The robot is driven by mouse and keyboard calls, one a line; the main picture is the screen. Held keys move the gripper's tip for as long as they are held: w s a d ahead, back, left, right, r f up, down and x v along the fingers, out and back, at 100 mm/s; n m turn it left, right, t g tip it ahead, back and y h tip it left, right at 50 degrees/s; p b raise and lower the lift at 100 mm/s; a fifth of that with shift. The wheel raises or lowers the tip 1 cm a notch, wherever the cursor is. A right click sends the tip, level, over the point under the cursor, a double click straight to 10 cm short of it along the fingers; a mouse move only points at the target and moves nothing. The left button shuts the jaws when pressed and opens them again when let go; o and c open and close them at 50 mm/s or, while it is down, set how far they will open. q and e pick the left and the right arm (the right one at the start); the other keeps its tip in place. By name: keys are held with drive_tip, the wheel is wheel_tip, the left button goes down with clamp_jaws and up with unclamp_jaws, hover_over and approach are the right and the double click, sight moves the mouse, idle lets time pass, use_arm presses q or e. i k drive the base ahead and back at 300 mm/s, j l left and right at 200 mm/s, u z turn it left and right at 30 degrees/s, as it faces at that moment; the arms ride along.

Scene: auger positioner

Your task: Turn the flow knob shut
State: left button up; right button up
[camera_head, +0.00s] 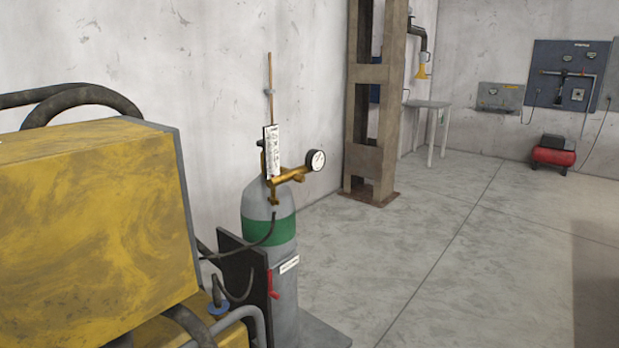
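A grey gas cylinder (256,203) with a green band stands upright left of the picture's middle. On its top is a brass regulator (290,175) with a round white-faced gauge (316,160) on its right. A white upright flow tube or label plate (271,152) rises from the regulator. The flow knob is too small to make out for certain among these fittings, so I cannot tell its setting. Neither of my grippers is in view.
A yellow, worn machine housing (90,215) fills the left front. A black hose (246,245) runs from the regulator toward it. A rusty steel column (371,130) stands behind the cylinder. The concrete floor (455,265) to the right is clear. A red compressor (553,154) sits far back.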

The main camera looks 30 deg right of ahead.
sight(298, 178)
drive_tip(key=i+l+u, duration=0.2)
drive_tip(key=l, duration=0.85)
drive_tip(key=i+l+u, duration=0.2)
drive_tip(key=l, duration=0.85)
drive_tip(key=l+u, duration=0.2)
drive_tip(key=l, duration=0.85)
drive_tip(key=i+l+u, duration=0.1)
drive_tip(key=l, duration=0.4)
drive_tip(key=i+l+u, duration=0.1)
drive_tip(key=l, duration=0.45)
drive_tip(key=i+l+u, duration=0.1)
drive_tip(key=l, duration=0.45)
